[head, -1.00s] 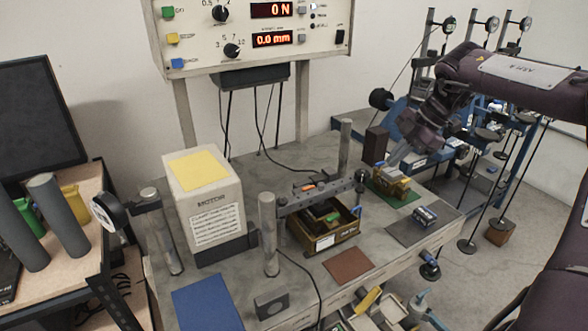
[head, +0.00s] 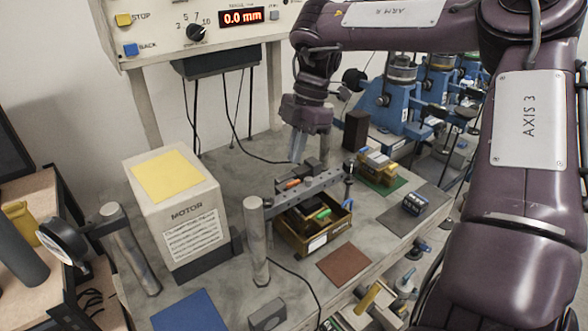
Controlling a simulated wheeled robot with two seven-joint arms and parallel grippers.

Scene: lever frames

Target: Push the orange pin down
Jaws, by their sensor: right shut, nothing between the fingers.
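The orange pin (head: 292,183) is a small orange piece at the dark metal bar (head: 312,190) on the grey bench, in the head view. Only a little of it shows; I cannot tell how far it stands out. My right gripper (head: 298,150) points down behind and above the bar, a little above the orange pin in the picture. Its pale fingers are together and empty, and they look apart from the pin. My left gripper is not in view.
A motor box (head: 205,215) with a yellow top stands left of the bar. A metal post (head: 256,240) stands at the bar's left end. A brass tray (head: 325,240) with a green piece sits below the bar. Blue (head: 190,312) and brown (head: 345,266) mats lie in front.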

